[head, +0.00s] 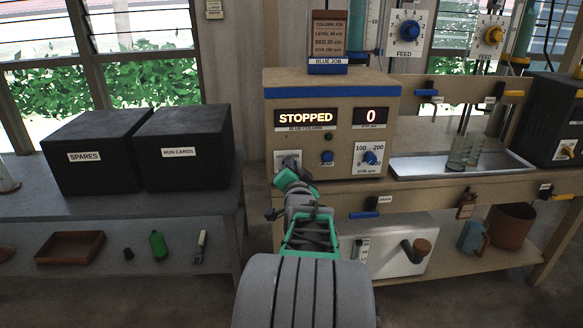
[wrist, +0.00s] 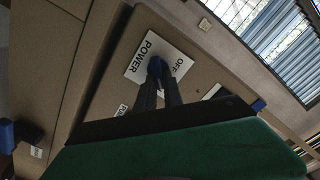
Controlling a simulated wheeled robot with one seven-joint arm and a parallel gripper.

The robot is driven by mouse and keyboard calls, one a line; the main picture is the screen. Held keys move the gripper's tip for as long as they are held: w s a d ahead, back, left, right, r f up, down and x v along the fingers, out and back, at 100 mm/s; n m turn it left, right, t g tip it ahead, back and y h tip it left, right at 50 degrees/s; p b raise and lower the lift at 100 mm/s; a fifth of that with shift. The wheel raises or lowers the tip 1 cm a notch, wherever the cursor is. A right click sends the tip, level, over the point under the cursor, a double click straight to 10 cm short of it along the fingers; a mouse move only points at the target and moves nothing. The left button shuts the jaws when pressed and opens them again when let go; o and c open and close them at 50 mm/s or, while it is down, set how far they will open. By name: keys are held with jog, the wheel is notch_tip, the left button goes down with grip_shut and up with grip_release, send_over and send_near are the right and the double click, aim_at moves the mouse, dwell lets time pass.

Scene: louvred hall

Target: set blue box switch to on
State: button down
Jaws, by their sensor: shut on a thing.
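The tan control box with a blue stripe (head: 330,92) stands on the bench in the head view. Its displays read STOPPED and 0. My gripper (head: 286,178) is at the lower left of its front and hides most of the switch there. In the wrist view the white switch plate (wrist: 139,64) shows POWER and OFF, and the blue switch lever (wrist: 156,66) stands out from it. My gripper's dark fingers (wrist: 158,88) are shut on the lever.
A small blue knob (head: 327,157) and a stir dial (head: 370,158) sit right of my gripper on the box. A metal tray (head: 420,166) with glass beakers is further right. Black boxes (head: 182,148) stand on the left bench. A shelf edge runs below the box.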

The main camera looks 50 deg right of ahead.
jog(key=shift+m, duration=0.3)
jog(key=c, duration=1.5)
grip_release()
jog(key=shift+o, duration=0.2)
jog(key=p+v, duration=0.1)
jog(key=v, duration=0.7)
jog(key=shift+p, duration=0.3)
jog(key=shift+d, duration=0.1)
